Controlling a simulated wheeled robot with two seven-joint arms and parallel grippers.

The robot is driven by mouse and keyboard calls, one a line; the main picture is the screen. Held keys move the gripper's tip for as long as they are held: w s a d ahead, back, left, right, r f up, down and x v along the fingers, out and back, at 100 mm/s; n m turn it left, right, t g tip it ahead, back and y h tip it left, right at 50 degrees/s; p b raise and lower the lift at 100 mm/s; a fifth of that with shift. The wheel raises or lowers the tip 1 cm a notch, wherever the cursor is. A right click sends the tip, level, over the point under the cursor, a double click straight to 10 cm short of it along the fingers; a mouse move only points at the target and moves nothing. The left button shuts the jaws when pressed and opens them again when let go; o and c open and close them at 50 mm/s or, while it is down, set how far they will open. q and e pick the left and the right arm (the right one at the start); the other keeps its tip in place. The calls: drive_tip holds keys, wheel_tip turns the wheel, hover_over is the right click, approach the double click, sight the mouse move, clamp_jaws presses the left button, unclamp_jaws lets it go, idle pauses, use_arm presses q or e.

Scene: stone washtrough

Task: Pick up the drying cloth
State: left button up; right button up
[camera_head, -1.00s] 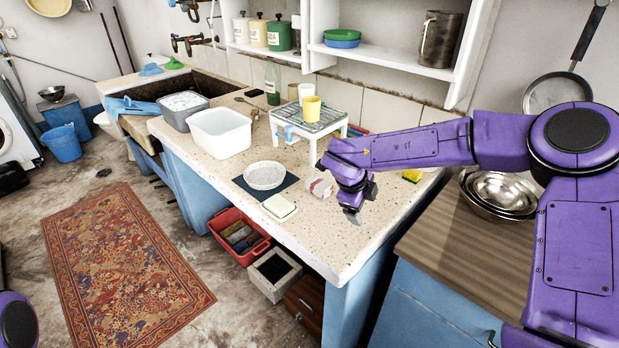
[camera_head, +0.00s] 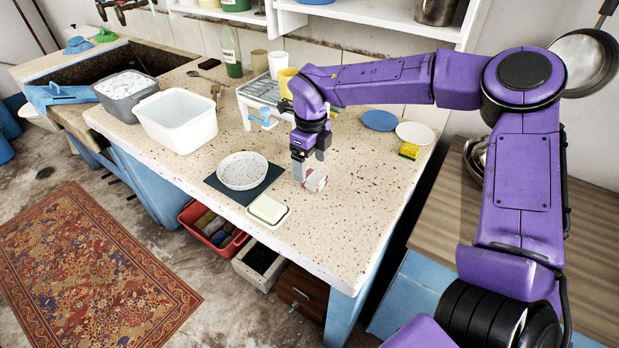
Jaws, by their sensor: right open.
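The drying cloth, a small whitish roll with reddish marks (camera_head: 315,182), lies on the speckled stone counter (camera_head: 330,235), right of the dark mat. My right gripper (camera_head: 308,172) points down directly over the cloth, its jaws open. One finger is on the cloth's left side, and part of the cloth is hidden behind the gripper. I cannot tell whether the fingers touch it. My left gripper is not in view.
A white rack (camera_head: 247,101) stands behind. A sponge (camera_head: 409,151) and plates (camera_head: 415,134) lie right. The counter's front right is clear.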

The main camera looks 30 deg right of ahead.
sight(310, 174)
wheel_tip(310, 174, down, 5)
drive_tip(key=shift+r, duration=0.1)
drive_tip(key=c, duration=1.1)
drive_tip(key=shift+o, duration=0.2)
drive_tip(key=shift+r, duration=0.1)
drive_tip(key=shift+w+r, duration=0.1)
drive_tip(key=shift+r, duration=0.2)
drive_tip(key=s+a+r+b, duration=0.1)
drive_tip(key=a+r, duration=1.1)
drive_tip(key=a, duration=0.2)
drive_tip(key=shift+s+b, duration=0.25)
drive_tip(key=shift+b, duration=0.15)
drive_tip(key=shift+r, duration=0.1)
